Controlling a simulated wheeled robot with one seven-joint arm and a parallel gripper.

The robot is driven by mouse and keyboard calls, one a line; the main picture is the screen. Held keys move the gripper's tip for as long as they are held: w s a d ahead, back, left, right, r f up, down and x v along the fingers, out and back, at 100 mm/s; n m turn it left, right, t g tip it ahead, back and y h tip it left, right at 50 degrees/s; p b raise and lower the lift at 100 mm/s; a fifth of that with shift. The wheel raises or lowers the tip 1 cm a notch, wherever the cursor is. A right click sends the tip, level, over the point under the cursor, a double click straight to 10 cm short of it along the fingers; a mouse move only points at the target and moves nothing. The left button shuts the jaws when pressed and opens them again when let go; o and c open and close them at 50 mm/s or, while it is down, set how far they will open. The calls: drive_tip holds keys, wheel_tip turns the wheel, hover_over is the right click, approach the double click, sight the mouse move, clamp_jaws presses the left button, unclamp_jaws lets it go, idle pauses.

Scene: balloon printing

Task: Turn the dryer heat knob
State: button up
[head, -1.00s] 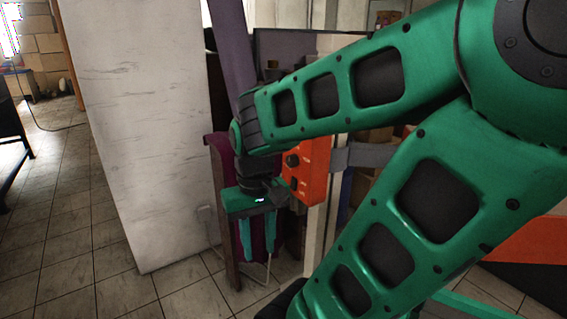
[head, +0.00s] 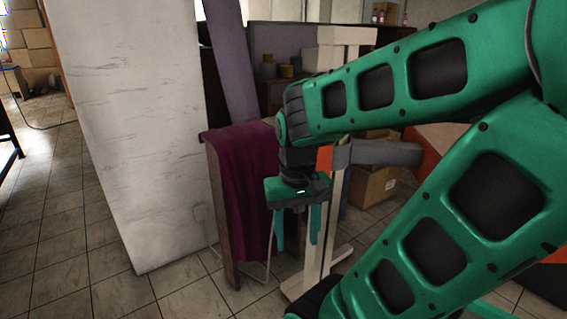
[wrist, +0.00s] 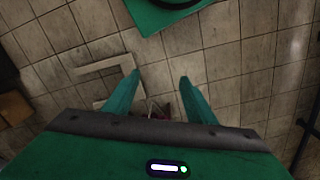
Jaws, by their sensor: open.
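The orange box (head: 325,158) of the dryer shows only as a small patch behind my arm in the head view. Its heat knob is hidden there. A grey horizontal part (head: 385,152) reaches right from the box, by a pale upright stand (head: 327,225). My gripper (head: 297,241) hangs pointing down, below the orange patch and in front of the stand. Its two teal fingers are apart with nothing between them. The wrist view shows the open fingers (wrist: 160,76) above the tiled floor, with no knob in sight.
A purple cloth (head: 250,180) hangs over a brown rack just left of my gripper. A large white panel (head: 130,130) stands farther left. A cardboard box (head: 372,186) sits behind the stand. Bare tiled floor (head: 60,210) lies at the left.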

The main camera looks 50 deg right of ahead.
drive_tip(key=w+d+f+m+g+h, duration=0.55)
drive_tip(key=w+d+m+h, duration=0.3)
drive_tip(key=w+d, duration=0.25)
drive_tip(key=w+a+r+m+t+h, duration=0.2)
drive_tip(key=w+r+m+h, duration=0.2)
drive_tip(key=w+r+h, duration=0.65)
drive_tip(key=s+d+f+y, duration=0.1)
drive_tip(key=d, duration=0.9)
drive_tip(key=shift+d, duration=0.1)
drive_tip(key=c, duration=1)
